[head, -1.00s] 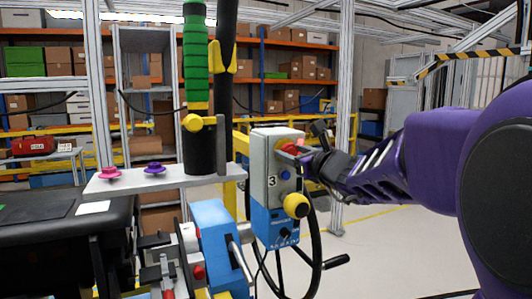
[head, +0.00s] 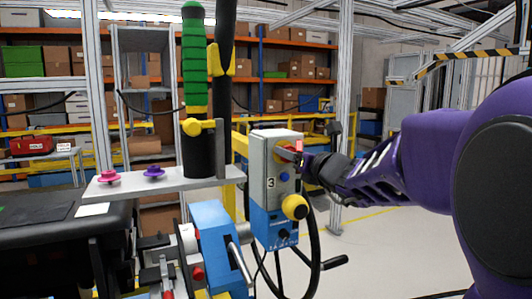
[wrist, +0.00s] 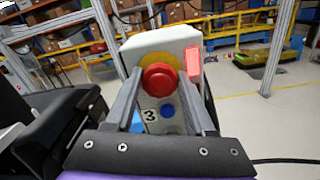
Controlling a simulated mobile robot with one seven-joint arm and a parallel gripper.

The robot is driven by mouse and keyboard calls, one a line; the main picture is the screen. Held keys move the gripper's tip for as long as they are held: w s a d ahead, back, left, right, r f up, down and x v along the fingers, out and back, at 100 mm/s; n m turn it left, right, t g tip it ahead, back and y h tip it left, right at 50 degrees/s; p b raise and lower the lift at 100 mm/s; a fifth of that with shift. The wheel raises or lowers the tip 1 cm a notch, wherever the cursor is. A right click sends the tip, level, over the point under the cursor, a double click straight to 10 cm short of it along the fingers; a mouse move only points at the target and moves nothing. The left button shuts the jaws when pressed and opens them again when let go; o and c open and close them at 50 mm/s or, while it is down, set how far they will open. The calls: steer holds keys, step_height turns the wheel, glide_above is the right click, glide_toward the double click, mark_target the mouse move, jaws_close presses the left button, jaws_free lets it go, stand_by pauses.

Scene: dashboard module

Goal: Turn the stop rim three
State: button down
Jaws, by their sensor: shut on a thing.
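The control box (head: 268,205), grey above and blue below and marked 3, stands upright in the middle of the head view. In the wrist view its red round stop rim (wrist: 159,79) sits on a yellow disc (wrist: 185,69). My gripper (wrist: 162,88) has one finger on each side of the red rim and is shut on it. In the head view my gripper (head: 292,155) reaches the box from the right, and its fingers mostly hide the rim. A blue button (wrist: 168,111) lies below the rim, between the fingers.
A yellow knob (head: 294,206) sticks out low on the box. A pink-red block (wrist: 193,62) shows beside the right finger. A grey shelf (head: 125,187) with pink and purple knobs and a green-handled tool (head: 193,70) stand left. Open floor lies right.

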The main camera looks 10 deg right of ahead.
steer(key=shift+m, duration=0.7)
steer(key=shift+c, duration=1.2)
jaws_free()
